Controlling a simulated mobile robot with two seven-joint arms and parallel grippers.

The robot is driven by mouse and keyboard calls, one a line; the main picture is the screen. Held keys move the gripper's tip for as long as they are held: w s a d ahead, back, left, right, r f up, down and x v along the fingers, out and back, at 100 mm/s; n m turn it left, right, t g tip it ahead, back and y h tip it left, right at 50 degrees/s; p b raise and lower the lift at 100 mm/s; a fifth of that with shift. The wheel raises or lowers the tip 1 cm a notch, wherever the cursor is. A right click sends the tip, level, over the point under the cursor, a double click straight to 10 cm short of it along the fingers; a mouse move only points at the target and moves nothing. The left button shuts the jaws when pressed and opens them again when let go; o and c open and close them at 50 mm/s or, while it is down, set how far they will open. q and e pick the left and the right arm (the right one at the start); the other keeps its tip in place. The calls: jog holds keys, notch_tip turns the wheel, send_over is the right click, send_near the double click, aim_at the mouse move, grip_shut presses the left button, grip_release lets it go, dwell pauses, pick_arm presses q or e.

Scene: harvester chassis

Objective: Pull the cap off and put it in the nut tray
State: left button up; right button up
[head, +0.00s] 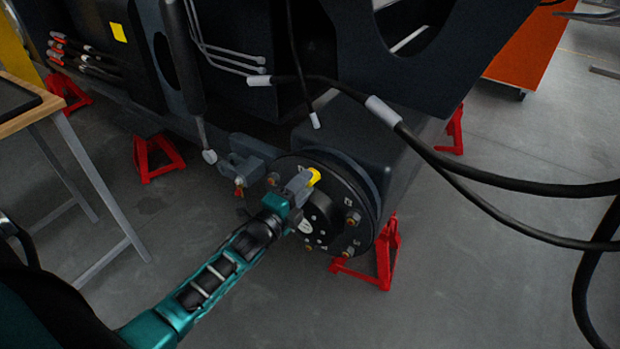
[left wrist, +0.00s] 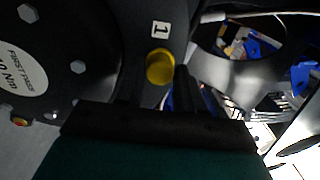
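A yellow cap (head: 314,176) sits near the upper rim of the round dark hub (head: 345,238) on the chassis. My left gripper (head: 303,182) reaches the hub from the lower left, with its fingertips at the cap. In the left wrist view the cap (left wrist: 160,67) shows just ahead of the dark fingers, below a white label "1". The fingers stand apart, with the cap in line with the gap and close to the right finger; contact is unclear. I cannot make out a nut tray in either view. My right gripper is not in view.
Red stands (head: 385,252) stand under the chassis. Black hoses (head: 480,180) hang at the right. A wood-topped table (head: 20,120) is at the left edge. The grey floor between is open.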

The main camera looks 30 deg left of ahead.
pick_arm(q)
jog(key=c, duration=0.4)
jog(key=shift+s+a+f+p, duration=0.15)
jog(key=shift+s+p, duration=0.35)
jog(key=shift+s, duration=0.8)
jog(key=shift+s+a+f+p, duration=0.1)
jog(key=shift+s+p, duration=0.4)
jog(key=shift+s, duration=0.75)
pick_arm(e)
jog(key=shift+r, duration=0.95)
